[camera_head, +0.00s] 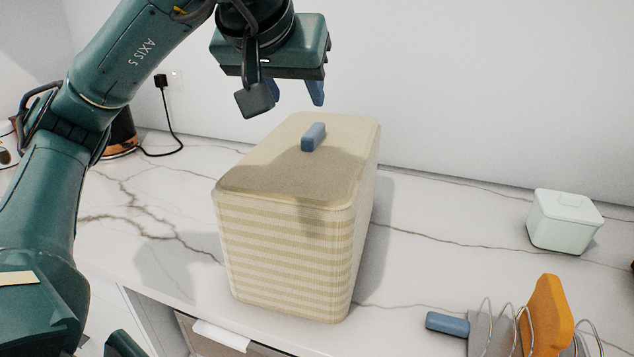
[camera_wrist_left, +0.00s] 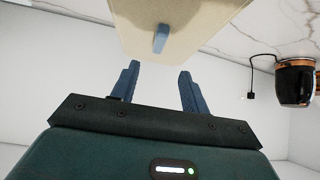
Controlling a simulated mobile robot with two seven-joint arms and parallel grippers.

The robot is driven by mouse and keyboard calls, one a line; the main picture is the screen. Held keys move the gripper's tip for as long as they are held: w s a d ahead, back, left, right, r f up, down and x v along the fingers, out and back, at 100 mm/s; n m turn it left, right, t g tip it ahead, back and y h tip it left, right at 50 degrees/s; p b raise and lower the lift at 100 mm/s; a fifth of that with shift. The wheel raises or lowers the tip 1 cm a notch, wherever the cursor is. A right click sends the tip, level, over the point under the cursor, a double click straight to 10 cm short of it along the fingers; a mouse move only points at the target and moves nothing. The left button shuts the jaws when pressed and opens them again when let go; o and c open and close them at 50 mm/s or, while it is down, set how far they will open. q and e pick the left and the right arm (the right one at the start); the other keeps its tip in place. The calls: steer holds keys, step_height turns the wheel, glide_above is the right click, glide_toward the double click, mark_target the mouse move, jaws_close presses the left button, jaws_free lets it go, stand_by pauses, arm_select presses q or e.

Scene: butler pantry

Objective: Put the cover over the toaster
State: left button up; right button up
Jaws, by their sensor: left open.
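The cover (camera_head: 290,230) is a boxy cream cloth with beige stripes and a blue handle (camera_head: 313,137) on top. It stands upright on the marble counter in the middle of the head view. The toaster is not visible; whether it is under the cover cannot be seen. My left gripper (camera_head: 296,95) is open and empty, above and behind the cover's top, apart from it. In the left wrist view, the open blue fingers (camera_wrist_left: 158,85) point toward the cover's top (camera_wrist_left: 190,15) and its blue handle (camera_wrist_left: 160,38). My right gripper is not in view.
A white lidded box (camera_head: 564,222) stands at the right. A wire rack (camera_head: 510,325) with an orange board (camera_head: 548,315) and a blue-handled tool (camera_head: 448,323) is at the front right. A dark kettle-like appliance (camera_wrist_left: 295,82) with a cord is at the left back.

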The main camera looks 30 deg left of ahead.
mark_target(313, 130)
arm_select(q)
steer(key=b+x, duration=0.1)
steer(key=x, duration=0.3)
steer(key=shift+w+f, duration=0.15)
steer(key=shift+f, duration=0.3)
steer(key=shift+b+x, duration=0.5)
steer(key=shift+x, duration=2.75)
steer(key=shift+r, duration=0.15)
steer(key=shift+c, duration=0.5)
jaws_close()
